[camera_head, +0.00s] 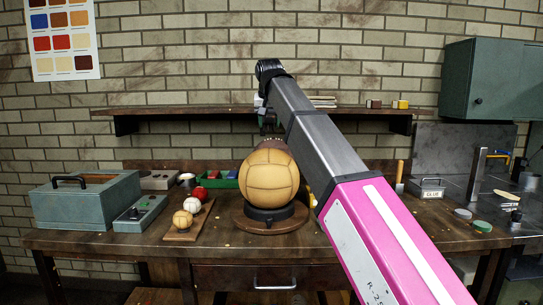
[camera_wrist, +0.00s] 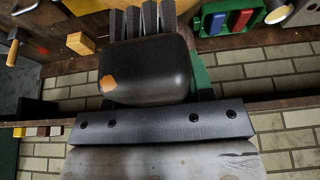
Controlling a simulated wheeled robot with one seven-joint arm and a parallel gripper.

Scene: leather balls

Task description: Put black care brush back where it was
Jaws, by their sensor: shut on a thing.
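The black care brush (camera_wrist: 145,75) fills the upper middle of the wrist view. It has a smooth, rounded black body with an orange spot at one side, and thick dark grey tufts (camera_wrist: 140,20) stand out from its far side. In the head view my gripper is small, in front of the wall shelf and above the large tan ball (camera_head: 268,178). There the brush is hard to make out.
The tan ball sits on a black ring stand on the workbench. A wooden board (camera_head: 172,236) with small balls, a green tray (camera_head: 224,184) and a grey-green box (camera_head: 85,203) stand left. The wall shelf (camera_head: 165,112) holds small blocks at its right. My arm hides part of the bench.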

